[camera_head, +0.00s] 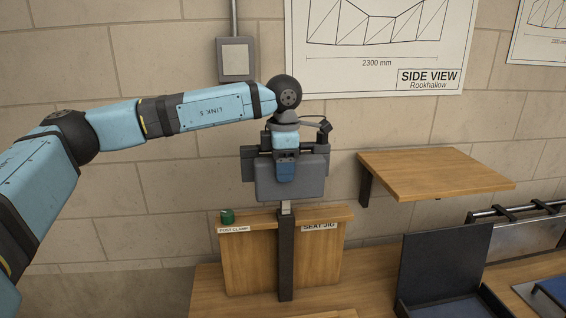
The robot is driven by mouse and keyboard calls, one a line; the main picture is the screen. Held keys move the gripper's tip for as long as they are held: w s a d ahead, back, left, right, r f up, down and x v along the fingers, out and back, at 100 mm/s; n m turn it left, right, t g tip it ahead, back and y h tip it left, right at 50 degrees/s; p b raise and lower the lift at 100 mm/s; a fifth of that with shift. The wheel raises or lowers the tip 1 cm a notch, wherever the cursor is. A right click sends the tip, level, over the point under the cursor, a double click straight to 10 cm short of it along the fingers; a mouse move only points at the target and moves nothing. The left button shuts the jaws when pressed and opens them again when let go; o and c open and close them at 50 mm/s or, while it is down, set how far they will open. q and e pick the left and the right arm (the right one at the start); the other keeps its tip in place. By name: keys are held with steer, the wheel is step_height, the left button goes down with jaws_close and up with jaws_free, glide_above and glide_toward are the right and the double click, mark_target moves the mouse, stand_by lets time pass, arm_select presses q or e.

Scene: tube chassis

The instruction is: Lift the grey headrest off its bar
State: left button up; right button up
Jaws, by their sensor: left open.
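The grey headrest (262,188) is a blocky pad in the middle of the view. It sits upright on top of a short pale stem (286,208), above a dark upright bar (286,255) in front of a wooden jig panel. My left gripper (287,168) is open and points down at the headrest, overlapping its upper middle in the picture. Dark parts show at both sides of the headrest; I cannot tell whether the fingers touch it. The gripper hides part of the headrest's top and front. My right gripper is not in view.
The wooden panel (252,262) carries labels and a small green item (227,216). A wooden shelf (430,173) juts out at right. Below it stands a dark angled stand (442,262). A grey wall box (236,59) and a poster (380,75) are behind the arm.

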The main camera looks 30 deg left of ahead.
arm_select(q)
steer(key=c, duration=0.7)
steer(key=shift+r, duration=0.15)
steer(key=shift+r+p, duration=1.15)
steer(key=shift+r, duration=1.05)
steer(key=shift+s+d, duration=0.1)
steer(key=shift+s+d+f, duration=0.1)
steer(key=shift+s+d, duration=0.2)
steer(key=shift+s, duration=0.1)
steer(key=shift+s+d+b, duration=0.35)
steer(key=shift+s+d, duration=0.45)
steer(key=shift+s, duration=0.25)
steer(key=shift+s+d+b, duration=0.35)
steer(key=shift+s+d, duration=0.4)
steer(key=shift+s, duration=0.25)
steer(key=shift+s+d+b, duration=0.35)
steer(key=shift+s+d, duration=0.45)
steer(key=shift+s, duration=0.25)
